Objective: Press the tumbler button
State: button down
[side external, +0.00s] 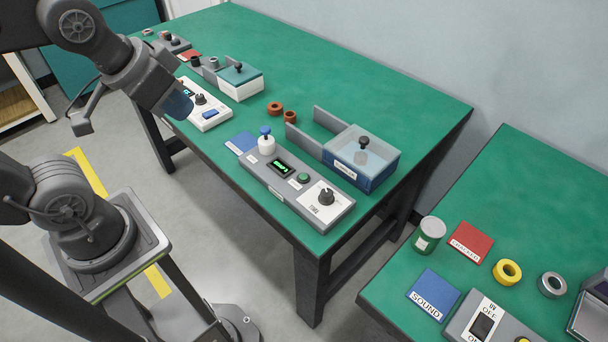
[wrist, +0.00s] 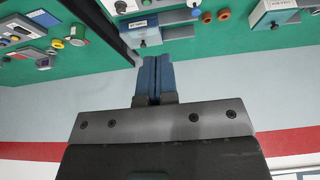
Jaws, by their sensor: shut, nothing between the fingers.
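My gripper (side external: 180,106) is high at the left in the side view, beside the main table's far part and apart from any button. Its blue fingers (wrist: 154,75) are together and empty in the wrist view. I cannot tell which button is the tumbler's. A white console (side external: 220,120) has a blue button (side external: 210,114) and a knob (side external: 200,99). A grey switch box (side external: 458,327) is cut off at the bottom edge.
Brown rings (side external: 275,108) lie nearby. The right table holds a green can (side external: 429,234), coloured pads and rings. A gap separates the tables.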

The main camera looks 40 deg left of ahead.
dwell(0.4)
jog(key=m+t+h, duration=0.3)
jog(key=m+h, duration=0.1)
jog(key=m, duration=1)
send_over(303, 178)
notch_tip(303, 178, down, 16)
jog(key=shift+f, duration=4.3)
jog(key=shift+f, duration=0.15)
